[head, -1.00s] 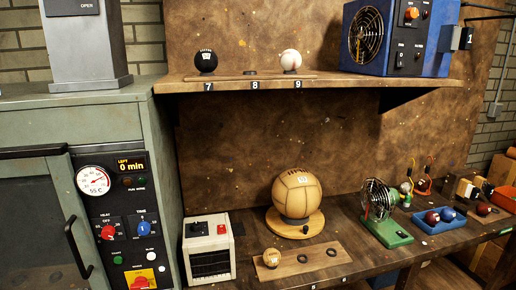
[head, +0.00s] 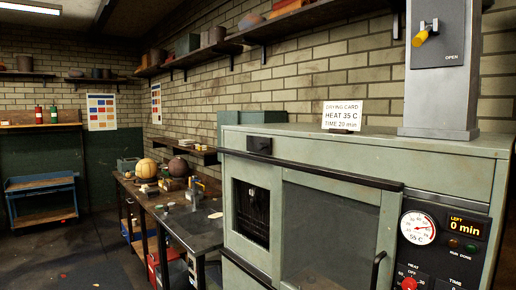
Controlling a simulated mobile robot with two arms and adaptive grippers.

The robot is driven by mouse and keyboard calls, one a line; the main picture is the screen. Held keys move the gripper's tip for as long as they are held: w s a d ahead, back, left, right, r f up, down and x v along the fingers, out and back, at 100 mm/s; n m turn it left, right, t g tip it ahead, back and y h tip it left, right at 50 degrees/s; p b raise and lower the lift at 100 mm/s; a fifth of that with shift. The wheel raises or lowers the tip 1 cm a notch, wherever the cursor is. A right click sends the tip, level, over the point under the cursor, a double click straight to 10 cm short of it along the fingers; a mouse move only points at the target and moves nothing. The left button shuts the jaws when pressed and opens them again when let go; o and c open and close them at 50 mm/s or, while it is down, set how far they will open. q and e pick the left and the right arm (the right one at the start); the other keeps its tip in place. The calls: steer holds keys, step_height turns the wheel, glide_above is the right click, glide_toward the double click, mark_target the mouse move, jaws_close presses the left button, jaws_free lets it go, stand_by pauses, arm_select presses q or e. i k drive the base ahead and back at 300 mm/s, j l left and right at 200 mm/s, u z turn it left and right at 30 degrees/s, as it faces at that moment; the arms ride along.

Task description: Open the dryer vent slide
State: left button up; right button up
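The dryer (head: 340,134) is a grey-green cabinet filling the right half of the head view. A grey vent duct (head: 440,105) stands upright on its top at the right. Its dark plate (head: 450,75) carries a yellow-handled slide knob (head: 427,33) in the upper left part, with the word OPEN below and to the right of it. The top of the duct is cut off by the frame, and I cannot tell how far the slide stands from open. Neither of my grippers is in view.
A card reading heat 35 C, time 20 min (head: 343,113) stands on the dryer. The dial (head: 418,228) is marked 55 C and the display (head: 465,228) reads 0 min. A workbench (head: 190,228) with balls lies left, beyond it open floor (head: 60,260).

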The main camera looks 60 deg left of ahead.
mark_target(263, 146)
steer(key=u, duration=1.95)
